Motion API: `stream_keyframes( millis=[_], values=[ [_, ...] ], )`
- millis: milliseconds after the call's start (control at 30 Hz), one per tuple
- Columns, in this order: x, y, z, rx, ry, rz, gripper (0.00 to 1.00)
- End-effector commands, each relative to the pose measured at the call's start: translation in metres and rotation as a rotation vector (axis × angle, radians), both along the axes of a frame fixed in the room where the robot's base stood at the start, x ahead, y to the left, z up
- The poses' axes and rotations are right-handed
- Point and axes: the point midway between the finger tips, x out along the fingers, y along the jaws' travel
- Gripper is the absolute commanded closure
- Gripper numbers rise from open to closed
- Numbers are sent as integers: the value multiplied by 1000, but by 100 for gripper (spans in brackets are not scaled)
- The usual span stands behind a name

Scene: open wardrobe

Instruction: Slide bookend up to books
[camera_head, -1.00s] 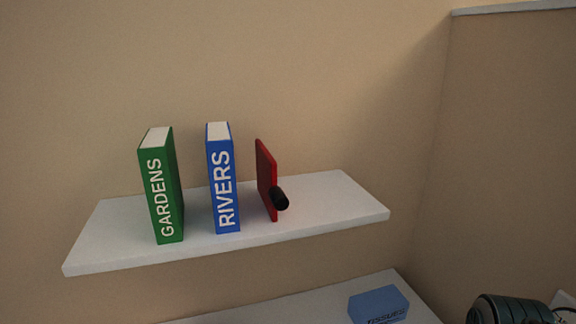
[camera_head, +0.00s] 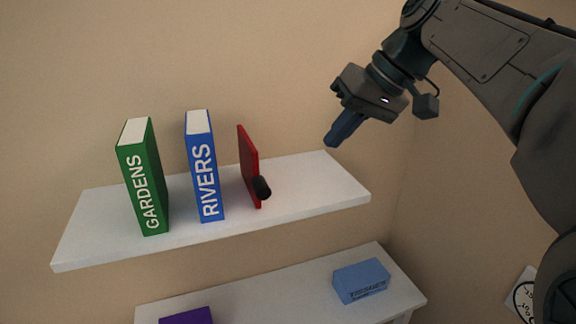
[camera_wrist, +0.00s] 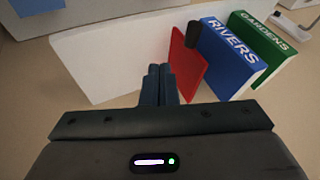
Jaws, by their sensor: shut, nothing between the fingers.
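The red bookend (camera_head: 248,165) stands upright on the white shelf (camera_head: 310,190), with a black knob (camera_head: 261,187) on its right side. The blue RIVERS book (camera_head: 204,170) stands to its left, with a narrow gap between. The green GARDENS book (camera_head: 144,180) stands further left, apart from the blue one. My gripper (camera_head: 334,140) is shut and empty, above the shelf's right part and to the right of the bookend. In the wrist view my shut fingers (camera_wrist: 160,84) point toward the shelf, with the bookend (camera_wrist: 186,62) just beyond them to the right.
A lower white surface (camera_head: 290,300) holds a blue tissue box (camera_head: 361,281) and a purple object (camera_head: 187,316). The shelf is bare right of the bookend. A wall stands behind the shelf. A round clock-like thing (camera_head: 524,296) shows at lower right.

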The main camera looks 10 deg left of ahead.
Motion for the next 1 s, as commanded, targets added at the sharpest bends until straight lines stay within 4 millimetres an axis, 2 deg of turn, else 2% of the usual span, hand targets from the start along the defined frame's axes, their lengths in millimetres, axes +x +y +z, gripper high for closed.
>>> stream_keyframes(
  millis=[100, 233, 667, 800, 1000],
  values=[
    [1, 6, 7, 14, -5, 29, 100],
    [2, 13, -3, 15, -4, 33, 100],
    [8, 61, -75, 14, -5, 32, 100],
    [-4, 79, -77, 14, -7, 33, 100],
    [-11, 92, -81, 13, -7, 31, 100]
  ],
)
